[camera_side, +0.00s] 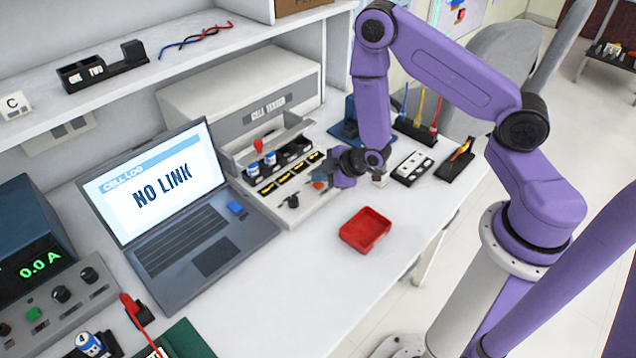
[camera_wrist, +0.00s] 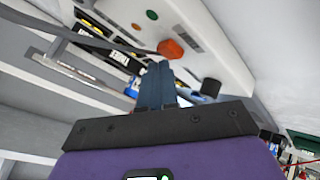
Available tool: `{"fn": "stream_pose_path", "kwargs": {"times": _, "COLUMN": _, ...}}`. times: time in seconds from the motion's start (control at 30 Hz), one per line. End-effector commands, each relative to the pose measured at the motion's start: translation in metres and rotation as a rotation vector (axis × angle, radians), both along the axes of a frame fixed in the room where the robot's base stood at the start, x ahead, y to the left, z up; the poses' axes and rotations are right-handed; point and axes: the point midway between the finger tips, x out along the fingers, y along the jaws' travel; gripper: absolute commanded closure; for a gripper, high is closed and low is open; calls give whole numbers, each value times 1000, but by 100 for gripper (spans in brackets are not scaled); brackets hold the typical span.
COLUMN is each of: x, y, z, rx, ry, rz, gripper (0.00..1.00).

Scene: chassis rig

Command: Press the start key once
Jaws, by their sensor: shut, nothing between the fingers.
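My gripper (camera_side: 328,179) is over the front right part of the cell tester (camera_side: 277,212), with its fingers shut and empty. In the wrist view my gripper's fingertips (camera_wrist: 160,66) point at an orange-red knob (camera_wrist: 171,48) on the tester's pale panel. They overlap its near edge in the picture; I cannot tell whether they touch it. A round green button (camera_wrist: 152,15) and a smaller orange button (camera_wrist: 136,27) sit farther along that panel. No readable label shows which one is the start key. In the side view my gripper hides part of this panel.
An open laptop (camera_side: 190,250) reading "NO LINK" stands left of the tester. A red tray (camera_side: 366,229) lies in front of my gripper. A white socket block (camera_side: 412,167) and tool holders stand to the right.

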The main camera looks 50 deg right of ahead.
Motion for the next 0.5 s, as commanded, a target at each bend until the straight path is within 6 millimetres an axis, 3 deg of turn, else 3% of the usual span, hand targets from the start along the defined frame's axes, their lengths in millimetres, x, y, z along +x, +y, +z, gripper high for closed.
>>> {"fn": "stream_pose_path", "kwargs": {"times": 0.5, "x": 0, "y": 0, "z": -6, "rx": 0, "ry": 1, "rz": 1, "gripper": 100}}
